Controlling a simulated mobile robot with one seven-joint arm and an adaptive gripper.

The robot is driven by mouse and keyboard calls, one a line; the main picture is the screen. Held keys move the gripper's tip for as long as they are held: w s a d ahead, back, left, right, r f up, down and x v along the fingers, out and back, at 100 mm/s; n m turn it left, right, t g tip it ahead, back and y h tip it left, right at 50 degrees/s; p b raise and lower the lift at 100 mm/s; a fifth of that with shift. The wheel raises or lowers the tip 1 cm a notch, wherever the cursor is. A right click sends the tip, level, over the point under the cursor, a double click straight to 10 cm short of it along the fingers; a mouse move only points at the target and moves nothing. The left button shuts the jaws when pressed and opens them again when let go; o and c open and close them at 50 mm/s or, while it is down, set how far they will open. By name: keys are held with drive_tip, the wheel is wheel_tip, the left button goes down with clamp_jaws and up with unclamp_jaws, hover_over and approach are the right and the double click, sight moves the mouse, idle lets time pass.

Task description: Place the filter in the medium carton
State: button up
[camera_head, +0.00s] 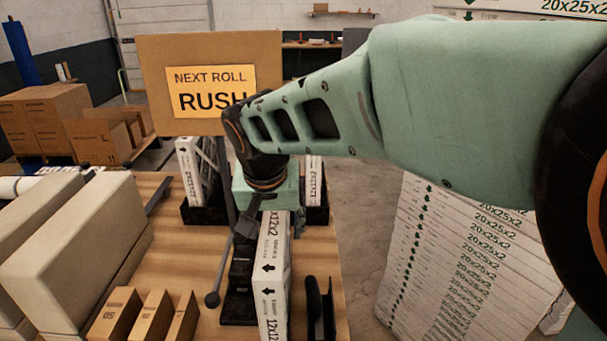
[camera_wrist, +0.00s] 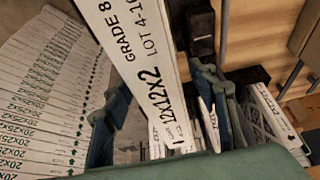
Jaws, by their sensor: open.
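A white-framed filter (camera_head: 271,275) printed 12x12x2 stands on edge on the table, beside black holder parts. In the wrist view the filter (camera_wrist: 150,75) crosses the space between my two blue-grey fingers. My gripper (camera_head: 267,212) is over the filter's far part in the head view. It also shows in the wrist view (camera_wrist: 160,105), open, with a finger on each side of the filter; I cannot tell whether either touches. Three small brown cardboard pieces (camera_head: 151,316) stand at the table's front left. I cannot tell which thing is the medium carton.
More white filters (camera_head: 190,172) stand in black racks behind. Large beige blocks (camera_head: 78,255) fill the table's left. A tall stack of 20x25x2 filters (camera_head: 450,265) stands right of the table. A "NEXT ROLL RUSH" sign (camera_head: 210,60) rises behind. Brown boxes (camera_head: 45,120) sit far left.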

drive_tip(key=shift+c, duration=0.3)
clamp_jaws()
drive_tip(key=shift+r, duration=0.1)
